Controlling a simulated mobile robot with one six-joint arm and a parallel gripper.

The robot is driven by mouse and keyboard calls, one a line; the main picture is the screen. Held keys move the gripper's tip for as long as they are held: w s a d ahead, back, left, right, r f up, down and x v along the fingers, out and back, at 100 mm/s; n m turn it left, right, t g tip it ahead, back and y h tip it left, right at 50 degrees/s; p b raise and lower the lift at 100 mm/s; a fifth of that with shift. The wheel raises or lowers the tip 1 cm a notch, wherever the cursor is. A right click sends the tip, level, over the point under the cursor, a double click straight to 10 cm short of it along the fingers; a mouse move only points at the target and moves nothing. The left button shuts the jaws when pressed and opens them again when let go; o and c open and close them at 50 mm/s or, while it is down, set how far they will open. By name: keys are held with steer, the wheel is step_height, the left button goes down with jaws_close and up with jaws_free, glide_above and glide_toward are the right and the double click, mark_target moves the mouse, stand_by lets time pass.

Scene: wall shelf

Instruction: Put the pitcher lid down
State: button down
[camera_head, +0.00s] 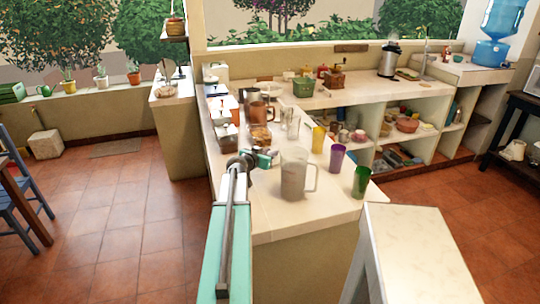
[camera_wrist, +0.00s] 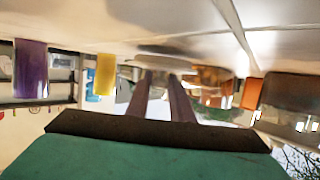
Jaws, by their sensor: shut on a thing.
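My gripper (camera_head: 266,158) is over the near part of the pale counter (camera_head: 325,203), just left of the translucent grey pitcher (camera_head: 294,174). The pitcher stands upright, handle to the right. In the wrist view, which looks upside down, my gripper's two dark fingers (camera_wrist: 166,82) are close together. They are shut on a thin pale thing (camera_wrist: 165,62), which I take for the pitcher lid. It is close to the counter surface; I cannot tell if it touches. In the head view the lid cannot be made out.
A purple cup (camera_head: 337,157) and a green cup (camera_head: 361,182) stand right of the pitcher, a yellow cup (camera_head: 318,139) behind it. An amber jar (camera_head: 261,137) and an orange pitcher (camera_head: 262,115) stand farther back. Bare counter lies in front of the pitcher.

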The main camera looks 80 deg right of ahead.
steer(key=shift+f+b, duration=0.4)
steer(key=shift+b, duration=0.3)
steer(key=c, duration=1.6)
jaws_free()
steer(key=shift+o, duration=0.2)
steer(key=shift+r+p, duration=0.4)
steer(key=shift+p, duration=0.35)
steer(key=shift+r+p, duration=0.3)
steer(key=shift+p, duration=0.25)
steer(key=b+v, duration=0.3)
steer(key=v, duration=0.8)
steer(key=shift+w+a, duration=0.1)
steer(key=shift+a, duration=0.1)
steer(key=shift+w+a+r, duration=0.1)
steer(key=shift+a+r, duration=0.05)
steer(key=shift+a, duration=0.1)
steer(key=shift+w, duration=0.1)
